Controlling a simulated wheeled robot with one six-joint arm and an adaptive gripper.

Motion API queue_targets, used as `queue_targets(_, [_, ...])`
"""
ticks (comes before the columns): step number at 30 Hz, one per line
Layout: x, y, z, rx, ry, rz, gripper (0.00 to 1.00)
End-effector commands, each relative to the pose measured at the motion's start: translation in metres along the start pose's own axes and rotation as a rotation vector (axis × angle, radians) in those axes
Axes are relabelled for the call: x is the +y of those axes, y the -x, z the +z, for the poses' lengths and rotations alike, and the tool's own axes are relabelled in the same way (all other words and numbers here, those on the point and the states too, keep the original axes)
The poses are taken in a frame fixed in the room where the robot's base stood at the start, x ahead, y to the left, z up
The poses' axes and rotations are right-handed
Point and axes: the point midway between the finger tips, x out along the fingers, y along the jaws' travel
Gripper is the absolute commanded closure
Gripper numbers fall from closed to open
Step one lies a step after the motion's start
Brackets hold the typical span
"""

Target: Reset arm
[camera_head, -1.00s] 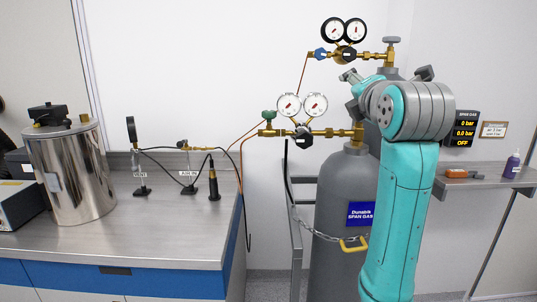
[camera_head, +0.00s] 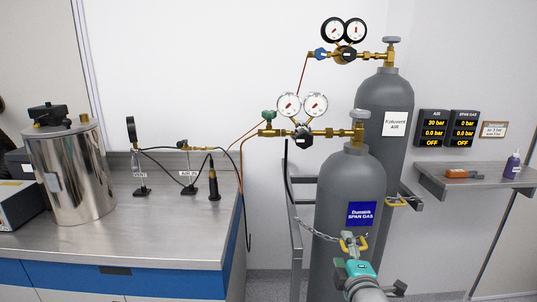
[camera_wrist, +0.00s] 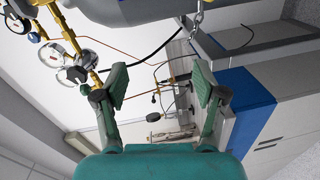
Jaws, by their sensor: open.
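My gripper (camera_head: 352,250) is low in the head view, in front of the grey span gas cylinder (camera_head: 335,215) and overlapping the yellow clip of its chain. Whether it touches the clip or the cylinder cannot be told. In the wrist view my gripper (camera_wrist: 160,82) has its two green fingers wide apart with nothing held between them.
A grey air cylinder (camera_head: 384,110) stands behind the span gas cylinder. Brass regulators with gauges (camera_head: 302,105) top both. A steel bench (camera_head: 110,230) with a metal vessel (camera_head: 72,170) is at left. A wall shelf (camera_head: 475,177) is at right, below two displays (camera_head: 448,128).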

Motion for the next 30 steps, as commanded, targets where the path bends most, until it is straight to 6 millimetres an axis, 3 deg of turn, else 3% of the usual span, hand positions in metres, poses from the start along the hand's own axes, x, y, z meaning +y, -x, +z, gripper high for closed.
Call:
queue_targets(1, [-0.021,0.009,0.003,-0.002,-0.032,-0.012,0.29])
queue_targets(6, [-0.073,0.040,0.012,-0.006,-0.158,-0.026,0.29])
queue_targets(15, [-0.152,0.108,0.024,-0.018,-0.379,-0.050,0.29])
queue_targets(21, [-0.194,0.161,0.031,-0.028,-0.527,-0.065,0.29])
queue_targets(30, [-0.237,0.247,0.038,-0.049,-0.748,-0.084,0.29])
